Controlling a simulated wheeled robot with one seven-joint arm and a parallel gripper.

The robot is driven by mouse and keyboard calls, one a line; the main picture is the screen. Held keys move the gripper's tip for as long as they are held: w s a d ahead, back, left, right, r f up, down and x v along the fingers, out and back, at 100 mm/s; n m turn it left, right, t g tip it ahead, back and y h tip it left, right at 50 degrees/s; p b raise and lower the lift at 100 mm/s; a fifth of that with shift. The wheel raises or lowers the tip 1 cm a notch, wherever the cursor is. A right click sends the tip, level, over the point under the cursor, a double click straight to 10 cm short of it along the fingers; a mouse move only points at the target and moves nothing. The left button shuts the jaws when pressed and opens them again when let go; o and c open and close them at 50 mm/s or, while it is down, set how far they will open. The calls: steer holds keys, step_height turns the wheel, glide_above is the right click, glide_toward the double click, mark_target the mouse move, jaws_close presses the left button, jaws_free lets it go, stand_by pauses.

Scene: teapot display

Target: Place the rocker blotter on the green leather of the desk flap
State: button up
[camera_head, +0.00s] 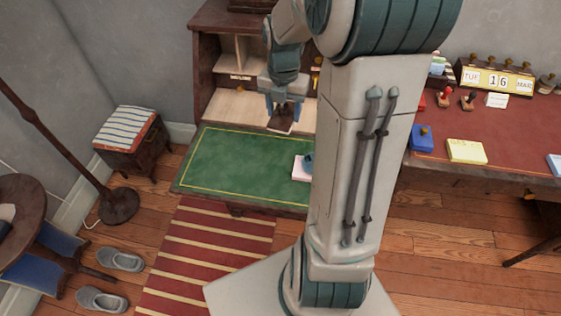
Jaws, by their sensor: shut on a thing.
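My gripper (284,104) is at the back of the writing desk and points down. It is shut on a small dark brown thing with a pale lower edge, which looks like the rocker blotter (282,119). The blotter shows over the back edge of the open desk flap, in front of the cubbyholes. I cannot tell how far it is above the surface. The flap's green leather (235,165) has a gold border line and lies to the left of and below the blotter in the picture.
A pale block with a blue thing on it (302,169) sits at the flap's right, partly hidden by my arm. The flap's left and middle are clear. A red-topped table (440,185) with stamps and a calendar (495,80) stands at right. A striped stool (130,135) stands at left.

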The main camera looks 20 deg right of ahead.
steer(key=shift+w+d+n, duration=0.25)
steer(key=shift+n, duration=0.35)
steer(key=shift+s+a+r, duration=0.1)
steer(key=shift+r, duration=0.05)
steer(key=a+f, duration=0.2)
steer(key=a, duration=0.2)
steer(key=a+f+b, duration=0.1)
steer(key=a+f, duration=0.1)
steer(key=a, duration=0.2)
steer(key=a+f+b, duration=0.1)
steer(key=a+f, duration=0.1)
steer(key=a, duration=0.2)
steer(key=shift+s+a+f, duration=0.1)
steer(key=shift+f, duration=0.15)
steer(key=shift+a+f, duration=0.1)
steer(key=shift+f, duration=0.05)
steer(key=b, duration=0.1)
glide_above(246, 162)
step_height(246, 162, down, 4)
steer(key=shift+f, duration=0.1)
